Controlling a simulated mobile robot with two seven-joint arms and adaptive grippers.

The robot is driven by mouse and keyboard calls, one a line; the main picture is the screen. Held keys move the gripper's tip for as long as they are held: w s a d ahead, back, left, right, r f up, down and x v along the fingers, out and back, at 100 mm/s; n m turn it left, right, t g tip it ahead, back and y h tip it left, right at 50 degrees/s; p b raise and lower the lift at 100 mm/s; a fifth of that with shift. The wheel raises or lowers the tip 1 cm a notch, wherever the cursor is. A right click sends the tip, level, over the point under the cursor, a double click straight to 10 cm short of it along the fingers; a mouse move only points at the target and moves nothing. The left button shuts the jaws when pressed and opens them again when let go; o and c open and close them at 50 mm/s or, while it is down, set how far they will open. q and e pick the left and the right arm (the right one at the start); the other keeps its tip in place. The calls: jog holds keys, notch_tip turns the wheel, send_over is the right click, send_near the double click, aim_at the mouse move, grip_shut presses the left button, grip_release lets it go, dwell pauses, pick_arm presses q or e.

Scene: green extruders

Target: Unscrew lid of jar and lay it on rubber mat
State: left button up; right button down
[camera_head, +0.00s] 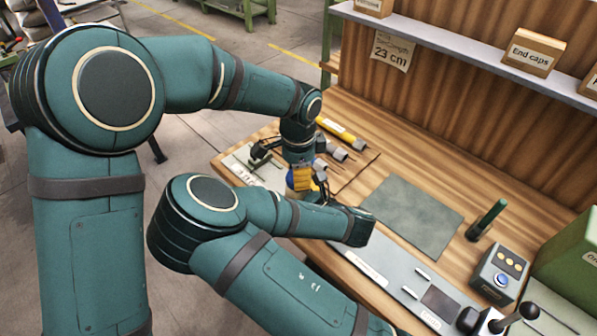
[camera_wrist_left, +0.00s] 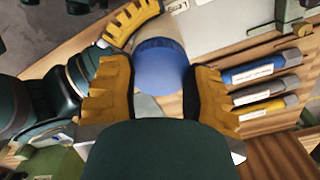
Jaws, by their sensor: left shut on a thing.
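The jar's blue lid (camera_wrist_left: 162,65) sits on its pale body (camera_wrist_left: 160,28) in the left wrist view. My left gripper (camera_wrist_left: 160,80) has its yellow finger pads on both sides of the lid and is shut on it. In the head view the left gripper (camera_head: 303,178) points down over the bench's near edge, with a bit of blue lid (camera_head: 290,179) beside it. A further yellow finger (camera_wrist_left: 130,20), seemingly my right gripper's, lies beside the jar body; its other finger is hidden. The grey-green rubber mat (camera_head: 412,216) lies flat and bare on the bench.
Several screwdriver-like tools (camera_head: 338,132) lie behind the gripper. A grey strip (camera_head: 385,275) runs along the front edge. A dark green upright post (camera_head: 487,220), a button box (camera_head: 500,273) and a green machine (camera_head: 565,265) stand right of the mat. A shelf (camera_head: 470,50) overhangs the back.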

pick_arm(q)
jog(key=shift+n, duration=0.4)
jog(key=shift+f, duration=0.1)
jog(key=o, duration=1.1)
